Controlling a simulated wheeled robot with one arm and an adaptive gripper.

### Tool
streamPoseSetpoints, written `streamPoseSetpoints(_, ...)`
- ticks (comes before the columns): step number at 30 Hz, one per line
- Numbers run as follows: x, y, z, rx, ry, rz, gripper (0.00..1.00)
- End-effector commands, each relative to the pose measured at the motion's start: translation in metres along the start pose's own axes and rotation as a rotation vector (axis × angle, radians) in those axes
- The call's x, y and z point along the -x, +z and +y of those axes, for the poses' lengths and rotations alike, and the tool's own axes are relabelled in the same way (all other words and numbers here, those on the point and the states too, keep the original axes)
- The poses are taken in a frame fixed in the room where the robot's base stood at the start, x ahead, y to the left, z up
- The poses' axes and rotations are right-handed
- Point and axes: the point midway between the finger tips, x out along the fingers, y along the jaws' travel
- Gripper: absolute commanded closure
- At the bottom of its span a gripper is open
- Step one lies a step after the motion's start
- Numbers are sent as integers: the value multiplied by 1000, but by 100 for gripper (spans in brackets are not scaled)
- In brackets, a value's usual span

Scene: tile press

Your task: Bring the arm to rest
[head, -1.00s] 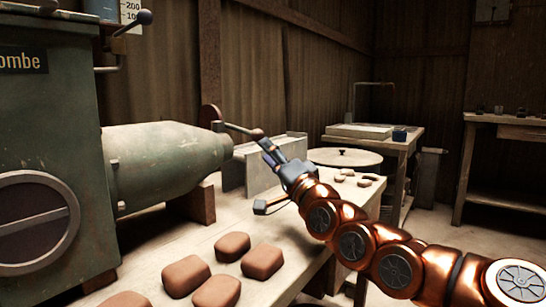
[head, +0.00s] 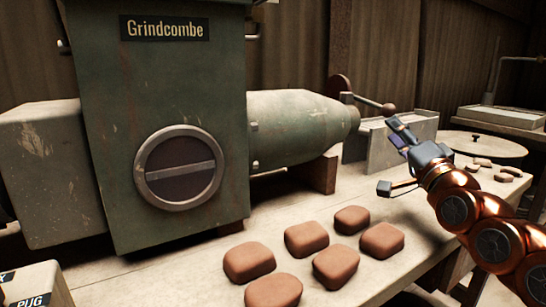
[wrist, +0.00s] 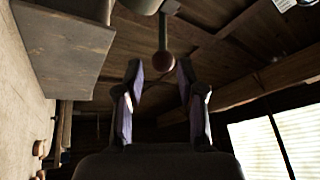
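My arm reaches in from the right over the bench. My gripper (head: 392,130) is near the press's outlet, beside the lever with a brown ball knob (head: 388,109). The fingers look open and empty in the wrist view (wrist: 158,75), spread apart. The knob (wrist: 163,62) shows in the gap between the fingertips in that view; it does not look gripped, and I cannot tell how far beyond them it is.
The green Grindcombe machine (head: 165,100) stands on the bench (head: 190,265), with its barrel (head: 300,118) pointing at a grey metal block (head: 385,140). Several clay lumps (head: 306,238) lie in front.

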Motion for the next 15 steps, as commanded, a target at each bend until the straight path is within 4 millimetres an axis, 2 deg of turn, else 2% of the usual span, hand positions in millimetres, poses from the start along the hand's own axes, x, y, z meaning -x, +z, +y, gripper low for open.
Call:
streamPoseSetpoints(1, -6, 2, -12, 14, 17, -25, 62)
streamPoseSetpoints(6, -15, 27, -26, 76, 107, -142, 62)
streamPoseSetpoints(15, -14, 71, -42, 191, 269, -359, 62)
